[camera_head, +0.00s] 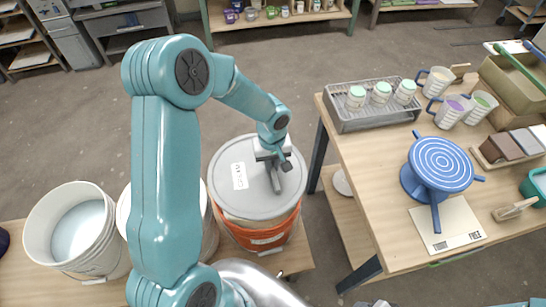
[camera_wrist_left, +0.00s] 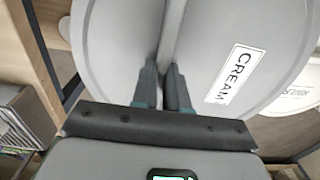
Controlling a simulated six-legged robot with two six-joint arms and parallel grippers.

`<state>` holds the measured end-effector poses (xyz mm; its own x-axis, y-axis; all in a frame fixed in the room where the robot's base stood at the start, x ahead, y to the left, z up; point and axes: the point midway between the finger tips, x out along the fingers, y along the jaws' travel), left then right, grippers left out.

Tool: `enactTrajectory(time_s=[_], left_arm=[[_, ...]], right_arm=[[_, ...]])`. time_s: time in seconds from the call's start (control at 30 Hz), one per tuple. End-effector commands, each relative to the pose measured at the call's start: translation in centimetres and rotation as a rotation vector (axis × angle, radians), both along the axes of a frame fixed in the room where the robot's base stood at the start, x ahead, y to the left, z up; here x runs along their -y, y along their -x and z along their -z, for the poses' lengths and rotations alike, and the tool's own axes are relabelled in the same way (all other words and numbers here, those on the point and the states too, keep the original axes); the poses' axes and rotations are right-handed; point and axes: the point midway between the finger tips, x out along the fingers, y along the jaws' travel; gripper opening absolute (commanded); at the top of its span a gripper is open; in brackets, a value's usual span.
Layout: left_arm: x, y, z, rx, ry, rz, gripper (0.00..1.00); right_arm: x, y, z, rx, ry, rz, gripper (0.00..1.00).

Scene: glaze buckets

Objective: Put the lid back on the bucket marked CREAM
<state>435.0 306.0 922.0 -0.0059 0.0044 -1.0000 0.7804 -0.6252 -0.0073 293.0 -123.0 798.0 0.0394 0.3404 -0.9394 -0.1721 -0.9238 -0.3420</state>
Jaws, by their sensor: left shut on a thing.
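A round grey lid (camera_head: 225,198) with a white label lies over an orange bucket (camera_head: 262,238) on the low bench. In the left wrist view the label on the lid (camera_wrist_left: 265,35) reads CREAM. My left gripper (camera_head: 272,163) is above the lid, shut on its raised bar handle (camera_wrist_left: 172,28). The lid covers the bucket's mouth; I cannot tell whether it is seated or slightly above the rim. The bucket's front marking is too small to read. My right gripper is not in view.
An open white bucket (camera_head: 98,245) stands at the left. Another pale bucket (camera_head: 209,235) is partly hidden behind my left arm. The work table (camera_head: 375,190) at the right holds a blue turntable (camera_head: 440,160), a grey rack (camera_head: 350,122) with jars, and mugs.

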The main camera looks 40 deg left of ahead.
Motion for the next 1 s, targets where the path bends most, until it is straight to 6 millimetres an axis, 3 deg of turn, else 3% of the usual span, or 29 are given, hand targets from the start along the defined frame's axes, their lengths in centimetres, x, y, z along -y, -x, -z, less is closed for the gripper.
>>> enactTrajectory(time_s=[0.27,0.57,0.7,1.0], left_arm=[[0.3,0.4,1.1,0.0,0.0,0.0,0.0],[0.4,0.4,4.2,-0.001,0.0,-0.001,0.0],[0.3,0.2,5.7,0.002,-0.001,-0.002,0.0],[0.2,0.0,6.3,0.002,-0.001,-0.001,0.0]], right_arm=[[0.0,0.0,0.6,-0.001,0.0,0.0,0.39],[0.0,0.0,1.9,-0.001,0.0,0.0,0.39],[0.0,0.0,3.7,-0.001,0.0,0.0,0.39],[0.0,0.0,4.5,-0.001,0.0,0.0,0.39]])
